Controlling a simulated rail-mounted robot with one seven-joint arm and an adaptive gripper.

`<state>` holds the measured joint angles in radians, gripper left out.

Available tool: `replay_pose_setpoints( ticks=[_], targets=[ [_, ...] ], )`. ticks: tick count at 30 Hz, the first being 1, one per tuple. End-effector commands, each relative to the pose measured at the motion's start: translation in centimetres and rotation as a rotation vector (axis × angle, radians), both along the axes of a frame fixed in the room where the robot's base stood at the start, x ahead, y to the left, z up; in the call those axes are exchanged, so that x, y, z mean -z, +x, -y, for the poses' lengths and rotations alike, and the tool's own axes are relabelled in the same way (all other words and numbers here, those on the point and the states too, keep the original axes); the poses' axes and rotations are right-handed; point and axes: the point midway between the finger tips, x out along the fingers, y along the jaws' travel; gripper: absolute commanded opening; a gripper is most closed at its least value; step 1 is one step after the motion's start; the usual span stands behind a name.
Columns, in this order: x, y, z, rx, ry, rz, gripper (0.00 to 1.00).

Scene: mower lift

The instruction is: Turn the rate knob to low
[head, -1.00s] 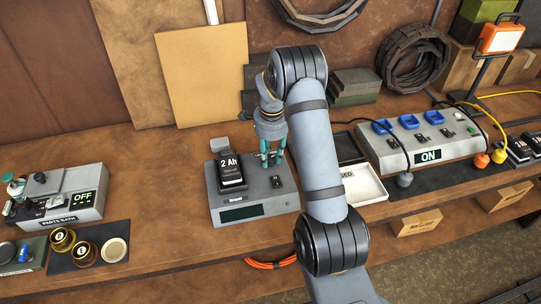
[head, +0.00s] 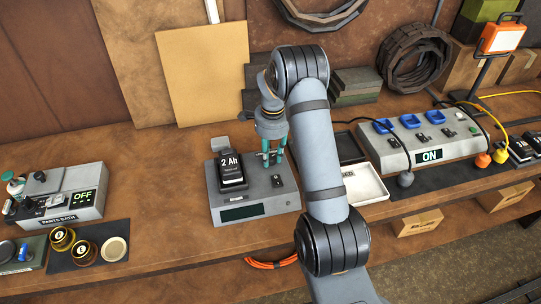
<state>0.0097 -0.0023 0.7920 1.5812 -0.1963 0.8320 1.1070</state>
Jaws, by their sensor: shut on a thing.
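A grey charger-like box (head: 228,201) stands on the bench with a black 2 Ah battery (head: 231,168) seated on its top left. My gripper (head: 271,158) points down at the back right of the box top, right of the battery. Its teal fingers are shut on the rate knob, which is small and mostly hidden between them. The knob's pointer and markings cannot be read from here. A small dark switch (head: 277,181) sits in front of the fingers. The box's front display (head: 242,213) is dark.
A white tray (head: 371,186) lies right of the box. At left are a parts bath (head: 72,198) reading OFF and several small jars. Bench between is clear.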

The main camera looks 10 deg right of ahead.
Motion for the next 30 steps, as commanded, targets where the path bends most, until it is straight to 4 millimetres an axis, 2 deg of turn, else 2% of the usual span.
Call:
replay_pose_setpoints(
  ticks=[8,30],
  targets=[
    [0.07,0.32,0.41,-0.165,-0.004,0.008,0.02],
    [-0.20,0.65,0.47,-0.851,-0.008,0.009,0.02]
  ],
)
